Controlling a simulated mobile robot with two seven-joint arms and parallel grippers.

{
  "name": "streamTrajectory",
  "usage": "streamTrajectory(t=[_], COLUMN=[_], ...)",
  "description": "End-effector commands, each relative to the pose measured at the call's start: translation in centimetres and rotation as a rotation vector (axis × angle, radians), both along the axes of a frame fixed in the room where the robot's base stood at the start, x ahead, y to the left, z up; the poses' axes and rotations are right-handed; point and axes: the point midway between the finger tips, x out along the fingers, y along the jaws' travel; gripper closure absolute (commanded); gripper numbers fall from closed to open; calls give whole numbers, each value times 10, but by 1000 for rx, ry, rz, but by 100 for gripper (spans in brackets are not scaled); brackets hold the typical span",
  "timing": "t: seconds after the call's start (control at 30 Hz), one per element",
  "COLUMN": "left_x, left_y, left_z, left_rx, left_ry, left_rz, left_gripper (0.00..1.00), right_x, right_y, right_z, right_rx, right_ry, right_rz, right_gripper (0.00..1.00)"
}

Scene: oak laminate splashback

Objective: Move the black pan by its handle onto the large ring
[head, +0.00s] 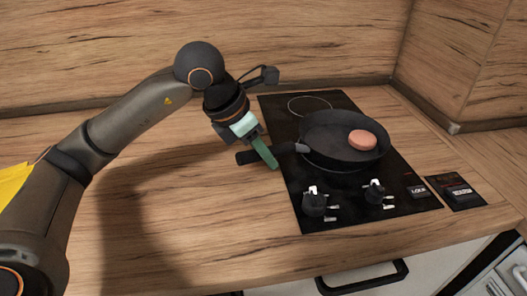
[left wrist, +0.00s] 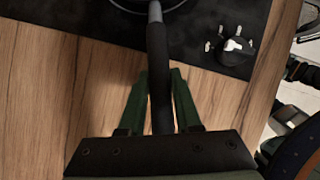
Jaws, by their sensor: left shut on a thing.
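The black pan (head: 322,148) is over the middle of the dark hob (head: 290,119), with a round pinkish-brown piece (head: 362,140) in it. Its handle (head: 245,157) points left, past the hob edge over the wood counter. My left gripper (head: 265,155) is shut on the handle; in the left wrist view, the handle (left wrist: 158,60) runs between the green fingers. One thin ring outline (head: 310,106) shows at the back of the hob, behind the pan. The pan hides the hob beneath it, and I cannot tell whether it touches the surface. My right gripper is out of view.
Two black knobs (head: 316,202) (head: 375,192) stand at the hob's front. Small dark labelled plates (head: 455,191) lie at the right. The wood counter (head: 190,225) left of the hob is clear. A wood splashback (head: 300,45) rises behind.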

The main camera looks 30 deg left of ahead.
Motion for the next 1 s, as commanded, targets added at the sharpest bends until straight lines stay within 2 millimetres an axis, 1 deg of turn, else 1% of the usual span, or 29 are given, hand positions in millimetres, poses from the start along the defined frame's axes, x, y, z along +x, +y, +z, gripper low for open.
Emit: streamTrajectory(t=[0.1,0.13,0.4,0.43,0.73,1.0], left_x=[0,0,0,0,-3,-13], left_y=[0,0,0,0,2,9], left_z=[-1,-1,-1,-1,-3,-3], left_rx=[1,1,1,1,5,2], left_ry=[4,4,2,2,10,4], left_rz=[-1,-1,0,0,0,1], left_gripper=[100,64,34,33,33,33], right_x=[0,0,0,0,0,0], right_y=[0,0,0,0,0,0], right_z=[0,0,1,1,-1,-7], right_rx=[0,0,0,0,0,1], right_ry=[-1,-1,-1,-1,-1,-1], right_rz=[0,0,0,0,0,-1], right_gripper=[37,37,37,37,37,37])
